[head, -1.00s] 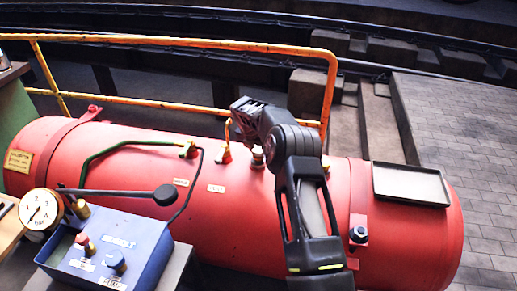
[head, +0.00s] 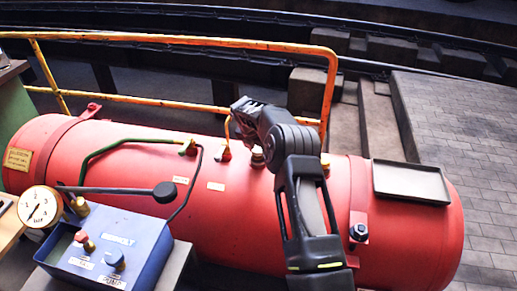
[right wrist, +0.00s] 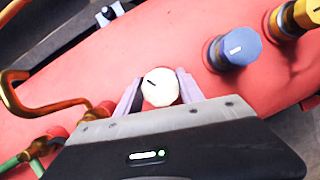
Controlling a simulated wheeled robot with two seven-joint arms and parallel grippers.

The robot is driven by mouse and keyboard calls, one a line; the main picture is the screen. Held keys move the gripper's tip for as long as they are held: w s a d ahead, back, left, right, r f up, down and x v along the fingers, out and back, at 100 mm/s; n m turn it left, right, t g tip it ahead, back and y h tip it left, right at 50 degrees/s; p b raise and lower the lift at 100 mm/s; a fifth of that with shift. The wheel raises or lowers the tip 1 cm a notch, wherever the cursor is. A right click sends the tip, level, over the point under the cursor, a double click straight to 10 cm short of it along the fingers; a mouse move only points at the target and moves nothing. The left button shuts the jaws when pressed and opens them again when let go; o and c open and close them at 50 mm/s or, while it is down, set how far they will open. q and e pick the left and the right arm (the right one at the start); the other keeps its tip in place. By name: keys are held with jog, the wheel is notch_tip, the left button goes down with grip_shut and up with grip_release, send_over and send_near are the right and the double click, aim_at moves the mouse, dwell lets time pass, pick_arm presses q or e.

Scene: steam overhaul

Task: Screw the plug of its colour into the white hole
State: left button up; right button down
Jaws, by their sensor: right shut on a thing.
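The white plug (right wrist: 160,87) has a round pale top with a dark mark. My right gripper (right wrist: 158,90) is shut on it, with one finger on each side, above the red tank (right wrist: 70,110). The plug's lower end and the hole under it are hidden, so I cannot tell how deep it sits. A blue plug (right wrist: 235,48) and a yellow plug (right wrist: 300,16) stand on the tank to the right in the right wrist view. In the head view my right arm reaches over the tank (head: 225,235) and covers part of its top. My left gripper is not in view.
A copper pipe (right wrist: 20,88) and a green pipe (head: 118,146) rise close to the left of my right gripper. An empty tray (head: 410,180) sits on the tank's right end. A blue box (head: 100,250) and a gauge (head: 40,207) stand front left. A yellow rail (head: 180,41) runs behind.

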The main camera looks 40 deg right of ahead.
jog(key=shift+f, duration=0.15)
dwell(0.5)
jog(key=c, duration=0.7)
grip_release()
jog(key=shift+c, duration=0.7)
jog(key=n+p, duration=0.1)
jog(key=n+t, duration=0.1)
jog(key=n+y+p, duration=0.1)
jog(key=n, duration=0.1)
jog(key=shift+s+d+r+p, duration=0.1)
jog(key=shift+r+p, duration=0.2)
jog(key=shift+p, duration=0.05)
jog(key=shift+f+n+t+p, duration=0.1)
jog(key=shift+n+t+p, duration=0.2)
jog(key=shift+n, duration=0.4)
jog(key=shift+f+n+t+y, duration=0.2)
jog(key=shift+n+t+y, duration=0.15)
jog(key=shift+n, duration=0.35)
